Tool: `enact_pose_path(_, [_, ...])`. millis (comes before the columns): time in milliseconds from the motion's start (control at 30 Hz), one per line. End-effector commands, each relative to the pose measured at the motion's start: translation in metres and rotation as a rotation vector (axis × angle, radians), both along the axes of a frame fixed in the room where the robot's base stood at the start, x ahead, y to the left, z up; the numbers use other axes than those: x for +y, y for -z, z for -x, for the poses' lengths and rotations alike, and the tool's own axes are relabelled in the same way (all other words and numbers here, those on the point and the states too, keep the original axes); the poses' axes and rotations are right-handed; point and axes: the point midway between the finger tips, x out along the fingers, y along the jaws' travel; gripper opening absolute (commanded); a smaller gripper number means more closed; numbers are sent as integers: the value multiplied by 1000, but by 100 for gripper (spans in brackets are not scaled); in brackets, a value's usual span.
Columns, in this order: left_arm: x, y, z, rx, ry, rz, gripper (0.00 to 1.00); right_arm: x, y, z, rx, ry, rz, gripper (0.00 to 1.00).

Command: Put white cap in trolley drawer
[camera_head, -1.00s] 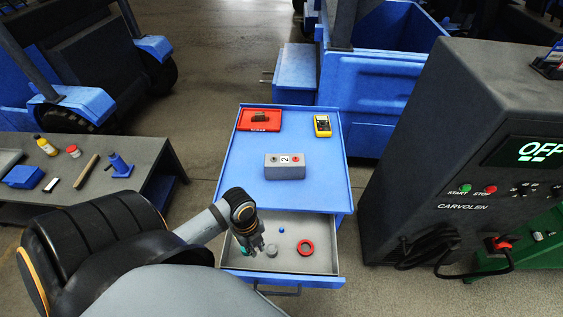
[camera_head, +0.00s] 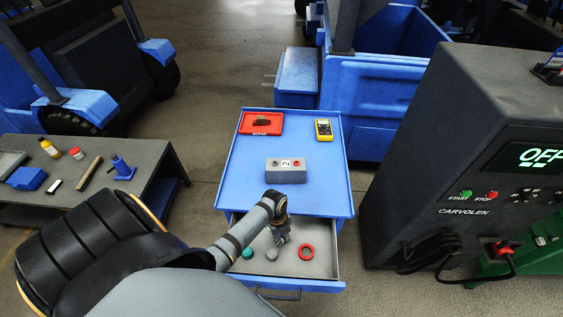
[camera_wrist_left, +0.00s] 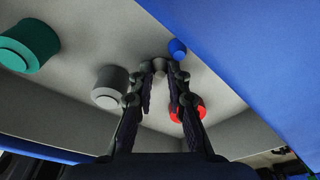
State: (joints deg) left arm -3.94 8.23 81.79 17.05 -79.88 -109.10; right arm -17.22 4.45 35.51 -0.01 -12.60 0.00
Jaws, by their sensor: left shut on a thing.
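My left gripper (camera_head: 282,238) is inside the open trolley drawer (camera_head: 318,262), low over its floor. In the left wrist view its fingers (camera_wrist_left: 161,70) are closed in around a small pale thing at the tips, which I take for the white cap; it is mostly hidden by the fingers. A small blue cap (camera_wrist_left: 177,48) lies by the fingertips. A grey cap (camera_head: 271,255) and a green cap (camera_head: 248,252) lie to the left of the gripper. My right gripper is not in view.
The trolley top (camera_head: 250,170) above the drawer bears a grey button box (camera_head: 286,176), a red tray (camera_head: 261,129) and a yellow meter (camera_head: 324,129). A grey machine (camera_head: 420,170) stands at right. A low bench (camera_head: 110,200) with bottles and tools stands at left.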

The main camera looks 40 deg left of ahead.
Motion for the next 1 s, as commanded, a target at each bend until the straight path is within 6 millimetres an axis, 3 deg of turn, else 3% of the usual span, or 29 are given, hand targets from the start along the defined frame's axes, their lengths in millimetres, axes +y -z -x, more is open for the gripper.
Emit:
enact_pose_path(300, [0,4,0,1,0,0,10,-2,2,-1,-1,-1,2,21])
enact_pose_path(333, [0,3,0,0,0,-1,19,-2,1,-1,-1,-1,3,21])
enact_pose_path(500, [0,2,0,0,0,-1,39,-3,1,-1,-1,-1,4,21])
enact_pose_path(833, [1,-3,0,-2,1,-2,39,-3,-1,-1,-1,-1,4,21])
enact_pose_path(1000, [6,-34,-2,-6,2,-4,39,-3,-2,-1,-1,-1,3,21])
